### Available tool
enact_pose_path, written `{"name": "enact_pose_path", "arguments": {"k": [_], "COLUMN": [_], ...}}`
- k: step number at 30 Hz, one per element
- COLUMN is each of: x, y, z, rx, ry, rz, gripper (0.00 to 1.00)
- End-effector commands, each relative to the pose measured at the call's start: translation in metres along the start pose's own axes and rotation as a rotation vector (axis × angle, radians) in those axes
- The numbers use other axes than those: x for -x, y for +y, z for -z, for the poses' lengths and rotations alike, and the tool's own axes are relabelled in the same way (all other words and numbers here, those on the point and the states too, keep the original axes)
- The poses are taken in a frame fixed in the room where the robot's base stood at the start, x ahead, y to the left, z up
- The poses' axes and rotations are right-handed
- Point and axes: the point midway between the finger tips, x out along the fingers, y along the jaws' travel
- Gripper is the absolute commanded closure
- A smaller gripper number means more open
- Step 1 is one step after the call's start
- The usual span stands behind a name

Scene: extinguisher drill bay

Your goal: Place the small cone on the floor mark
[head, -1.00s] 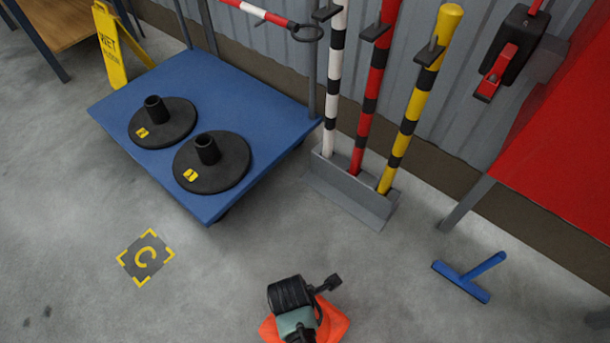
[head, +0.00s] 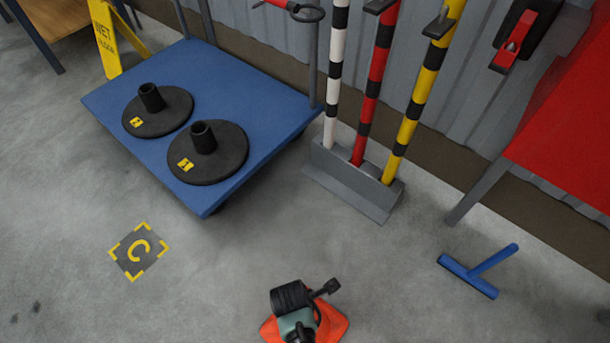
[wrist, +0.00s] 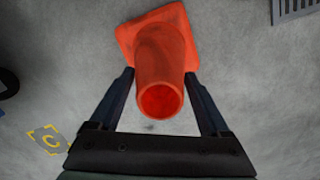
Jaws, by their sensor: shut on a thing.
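The small orange cone (wrist: 160,60) is between the fingers of my gripper (wrist: 160,85) in the wrist view, its open top facing the camera and its square base beyond. My gripper is shut on it. In the head view my arm hides most of the cone, and only parts of its orange base (head: 334,325) show. The floor mark (head: 139,251), a grey square with yellow corners and a yellow C, lies left of the cone. It also shows at the lower left of the wrist view (wrist: 48,139). I cannot tell whether the cone touches the floor.
A blue platform cart (head: 205,205) with two black post bases (head: 208,165) stands behind the mark. A grey rack (head: 350,185) holds striped posts. A blue squeegee-like tool (head: 470,281) lies at right near a red table (head: 575,140). Floor between cone and mark is clear.

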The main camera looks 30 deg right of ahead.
Motion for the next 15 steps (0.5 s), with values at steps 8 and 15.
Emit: {"name": "enact_pose_path", "arguments": {"k": [8, 15], "x": [-0.0012, 0.0079], "y": [0.0000, 0.0003], "z": [0.0001, -0.0004], "rx": [0.000, 0.000], "ry": [0.000, 0.000], "rz": [0.000, -0.001], "gripper": [0.00, 0.00]}}
